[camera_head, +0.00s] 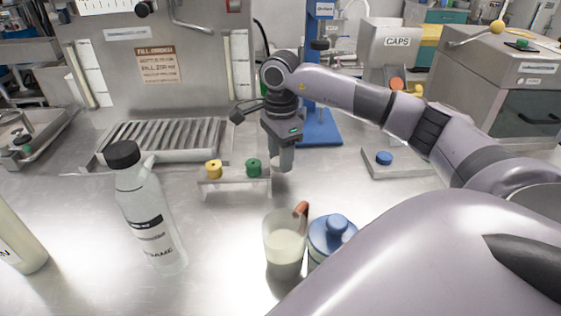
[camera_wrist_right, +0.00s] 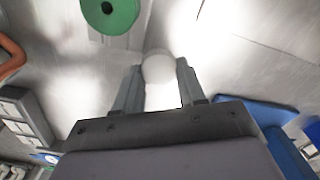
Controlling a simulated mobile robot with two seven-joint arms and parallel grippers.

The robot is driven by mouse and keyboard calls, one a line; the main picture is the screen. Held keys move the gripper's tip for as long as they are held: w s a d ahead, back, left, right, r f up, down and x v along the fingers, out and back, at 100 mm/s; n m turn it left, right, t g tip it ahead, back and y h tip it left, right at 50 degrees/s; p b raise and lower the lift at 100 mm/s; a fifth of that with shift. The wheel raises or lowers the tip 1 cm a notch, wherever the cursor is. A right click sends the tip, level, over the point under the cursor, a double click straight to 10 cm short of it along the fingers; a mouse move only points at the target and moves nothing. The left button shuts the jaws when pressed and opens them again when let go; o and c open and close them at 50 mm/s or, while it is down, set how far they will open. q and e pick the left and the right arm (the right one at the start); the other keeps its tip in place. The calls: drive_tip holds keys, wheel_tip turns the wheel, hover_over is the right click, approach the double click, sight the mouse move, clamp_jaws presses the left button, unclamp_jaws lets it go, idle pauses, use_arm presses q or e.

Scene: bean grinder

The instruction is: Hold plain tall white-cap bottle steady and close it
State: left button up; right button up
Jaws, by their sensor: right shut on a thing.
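My right gripper (camera_head: 282,158) hangs pointing down over the bench, just behind the small cap rack. In the right wrist view my right gripper (camera_wrist_right: 160,78) is shut on a small round white thing (camera_wrist_right: 158,68), which looks like a white cap. In the head view it is mostly hidden by the fingers. A tall clear bottle with a black cap (camera_head: 150,215) stands at the left. A pale bottle (camera_head: 18,240) is cut off by the left edge, and its top is out of view. I see no bottle with a white cap on it. My left gripper is not in view.
A small rack (camera_head: 235,187) carries a yellow cap (camera_head: 213,169) and a green cap (camera_head: 253,168). A glass of pale liquid (camera_head: 284,245) and a blue-lidded jar (camera_head: 330,235) stand in front. A blue cap (camera_head: 384,158) sits at right. Bench between bottle and glass is clear.

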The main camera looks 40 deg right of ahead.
use_arm(q)
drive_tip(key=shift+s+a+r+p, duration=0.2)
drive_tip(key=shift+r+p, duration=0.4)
drive_tip(key=shift+p, duration=0.35)
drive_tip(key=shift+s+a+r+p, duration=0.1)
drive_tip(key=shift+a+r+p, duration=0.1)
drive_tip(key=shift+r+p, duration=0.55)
use_arm(e)
wheel_tip(320, 180, up, 17)
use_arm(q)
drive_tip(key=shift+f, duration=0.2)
use_arm(e)
drive_tip(key=shift+r, duration=0.1)
